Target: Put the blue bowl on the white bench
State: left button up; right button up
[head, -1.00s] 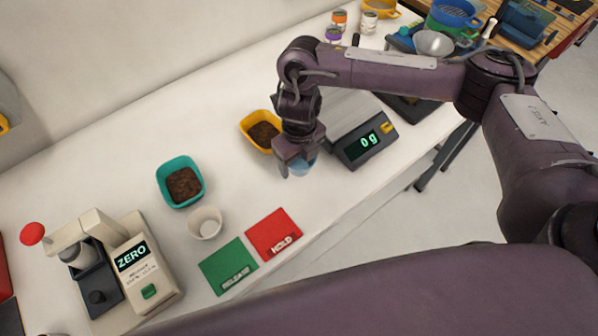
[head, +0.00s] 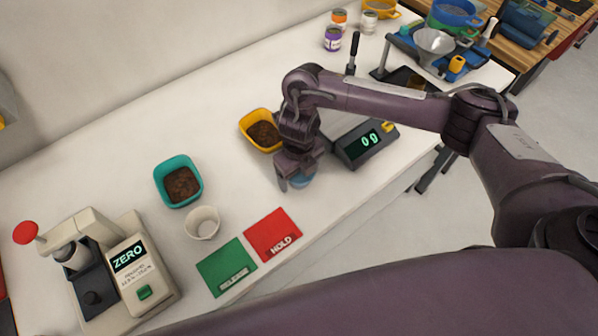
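The other finger is hard to make out, so the grip is unclear. My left gripper is not in view.
A scale (head: 362,147) reading 0 g stands right of the gripper. A yellow bowl (head: 247,129), a teal bowl (head: 163,184) and a white cup (head: 203,224) stand to the left. Red HOLD (head: 270,230) and green RELEASE (head: 225,262) cards lie nearer the front edge.

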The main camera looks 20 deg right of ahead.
aim_at(299, 180)
jog(key=shift+o, duration=1.1)
jog(key=shift+r, duration=0.2)
notch_tip(299, 180, up, 12)
jog(key=p, duration=0.2)
jog(key=shift+f, duration=0.1)
